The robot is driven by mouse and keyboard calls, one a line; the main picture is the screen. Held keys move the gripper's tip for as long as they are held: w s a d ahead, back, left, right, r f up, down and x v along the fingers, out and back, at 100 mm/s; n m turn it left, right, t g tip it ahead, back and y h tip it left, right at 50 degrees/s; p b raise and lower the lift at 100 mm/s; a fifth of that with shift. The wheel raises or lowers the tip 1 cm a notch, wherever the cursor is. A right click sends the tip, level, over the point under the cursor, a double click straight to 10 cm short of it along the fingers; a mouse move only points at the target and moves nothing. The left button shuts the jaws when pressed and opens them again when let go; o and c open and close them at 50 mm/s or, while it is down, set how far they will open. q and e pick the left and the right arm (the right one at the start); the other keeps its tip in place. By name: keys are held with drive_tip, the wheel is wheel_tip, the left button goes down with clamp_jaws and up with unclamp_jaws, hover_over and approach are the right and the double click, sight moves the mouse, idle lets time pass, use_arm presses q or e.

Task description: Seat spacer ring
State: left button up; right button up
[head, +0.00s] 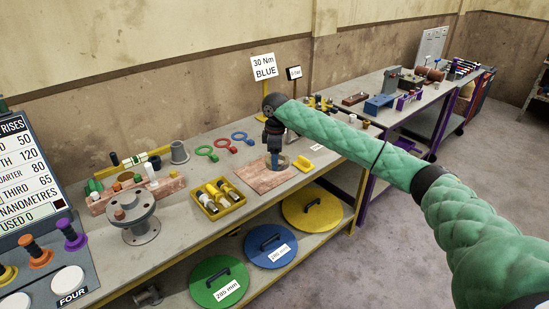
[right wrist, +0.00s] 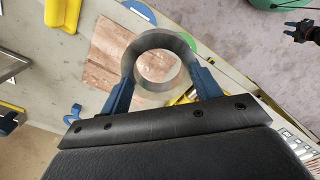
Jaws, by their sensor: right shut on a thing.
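My right gripper (head: 275,160) is above the brown board on the workbench. In the right wrist view its two blue fingers (right wrist: 160,85) are shut on the sides of a grey metal spacer ring (right wrist: 134,58). The ring is a short open tube, and the brown board (right wrist: 103,58) shows through and behind it. In the head view the ring is mostly hidden by the fingers; the board (head: 256,183) lies below. I cannot tell whether the ring touches the board. A small dark gripper, apparently my left one (right wrist: 290,30), shows at the right wrist view's upper right; its jaw state is unclear.
A yellow tray (head: 207,207) with several bottles stands left of the board, and a flanged metal fitting (head: 133,220) stands further left. Red, green and blue ring-shaped tools lie behind. A yellow piece (head: 305,165) lies to the right. A "30 Nm BLUE" sign (head: 264,67) stands at the back.

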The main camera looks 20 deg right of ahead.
drive_tip(key=shift+r+p, duration=1.35)
drive_tip(key=shift+r, duration=0.35)
